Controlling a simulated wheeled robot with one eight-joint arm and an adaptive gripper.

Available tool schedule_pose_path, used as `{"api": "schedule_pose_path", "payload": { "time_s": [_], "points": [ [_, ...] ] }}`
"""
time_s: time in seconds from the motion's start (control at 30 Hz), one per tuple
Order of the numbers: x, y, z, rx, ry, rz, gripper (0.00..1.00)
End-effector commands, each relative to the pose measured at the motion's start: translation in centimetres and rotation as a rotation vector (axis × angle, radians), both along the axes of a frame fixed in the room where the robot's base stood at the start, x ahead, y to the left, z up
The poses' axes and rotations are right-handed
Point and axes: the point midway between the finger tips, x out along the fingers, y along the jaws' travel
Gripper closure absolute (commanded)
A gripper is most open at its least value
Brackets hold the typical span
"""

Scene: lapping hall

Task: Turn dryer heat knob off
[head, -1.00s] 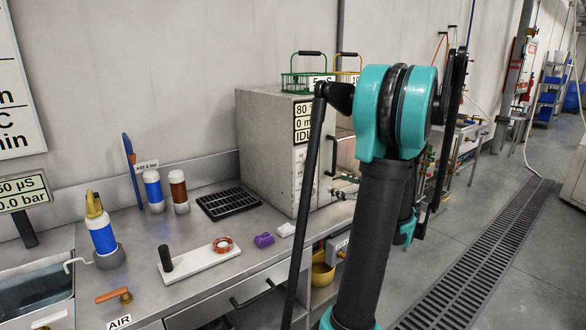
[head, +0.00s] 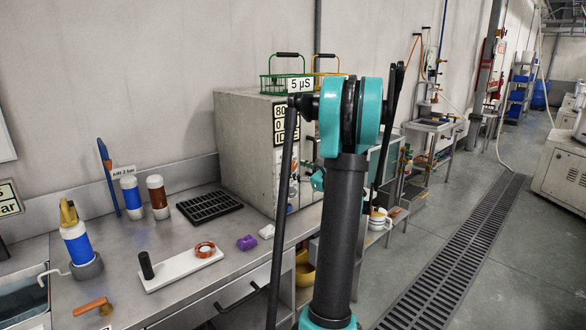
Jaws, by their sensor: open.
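A grey box-shaped cabinet (head: 245,150), which looks like the dryer, stands on the steel bench. My upright arm covers most of this front, so I cannot make out the heat knob. My gripper cannot be made out; a small teal part of my arm shows beside the cabinet front, behind the upright link.
Green and yellow wire baskets (head: 285,72) stand on the cabinet. The bench holds a black rack (head: 208,206), bottles (head: 131,194), a white board (head: 180,270) and a purple piece (head: 246,243). Open floor with a drain grate (head: 455,255) lies to the right.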

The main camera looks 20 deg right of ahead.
Motion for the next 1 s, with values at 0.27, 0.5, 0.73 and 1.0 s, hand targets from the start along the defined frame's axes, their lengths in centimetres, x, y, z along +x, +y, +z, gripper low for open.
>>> {"api": "schedule_pose_path", "payload": {
  "time_s": [0.27,0.5,0.73,1.0],
  "points": [
    [2.8,1.1,0.0,0.0,0.0,0.001,0.44],
    [3.2,1.2,0.0,0.0,0.0,0.0,0.44],
    [3.1,1.2,0.0,0.0,0.0,0.0,0.59],
    [3.1,1.2,0.0,0.0,0.0,0.0,0.93]
  ]
}}
